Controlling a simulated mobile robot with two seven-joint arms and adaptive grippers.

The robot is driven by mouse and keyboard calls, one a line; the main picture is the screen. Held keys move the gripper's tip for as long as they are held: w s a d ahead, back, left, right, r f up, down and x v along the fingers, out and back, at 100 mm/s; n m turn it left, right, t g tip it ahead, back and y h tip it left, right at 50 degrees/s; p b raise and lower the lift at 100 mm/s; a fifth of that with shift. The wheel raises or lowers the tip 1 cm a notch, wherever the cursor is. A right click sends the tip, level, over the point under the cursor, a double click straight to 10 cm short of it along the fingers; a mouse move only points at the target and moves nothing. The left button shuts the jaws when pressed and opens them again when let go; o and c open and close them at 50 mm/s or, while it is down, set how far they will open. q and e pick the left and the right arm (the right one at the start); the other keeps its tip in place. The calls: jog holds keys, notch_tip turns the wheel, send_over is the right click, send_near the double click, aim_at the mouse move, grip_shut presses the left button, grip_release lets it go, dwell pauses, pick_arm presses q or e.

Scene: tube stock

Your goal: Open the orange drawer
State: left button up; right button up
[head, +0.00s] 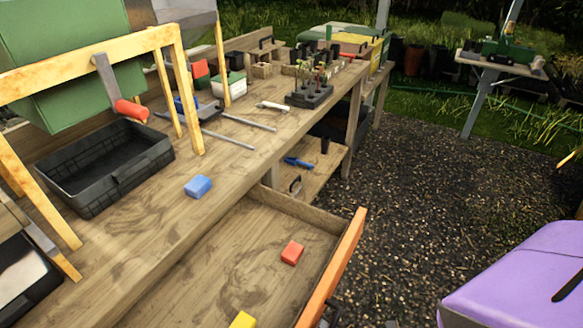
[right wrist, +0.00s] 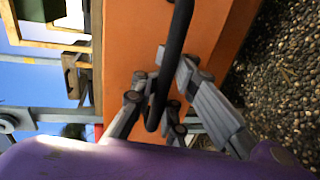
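The orange drawer (head: 333,266) stands pulled out from under the wooden bench, its inside open to view. A red block (head: 292,252) and a yellow block (head: 243,320) lie in it. In the right wrist view, the orange drawer front (right wrist: 225,30) carries a black bar handle (right wrist: 177,35). My right gripper (right wrist: 165,85) has its fingers on both sides of the handle and looks shut on it. My left gripper is not in view.
The bench top (head: 150,215) holds a blue block (head: 198,187), a black crate (head: 108,170) under a wooden frame, and a dark seedling tray (head: 309,95). Open gravel (head: 430,190) lies to the right of the drawer. A side table (head: 500,64) stands far back right.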

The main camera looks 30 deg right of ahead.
jog(key=o, duration=0.5)
jog(key=shift+r, duration=0.2)
jog(key=shift+f, duration=0.1)
jog(key=shift+s, duration=0.1)
jog(key=v, duration=1.2)
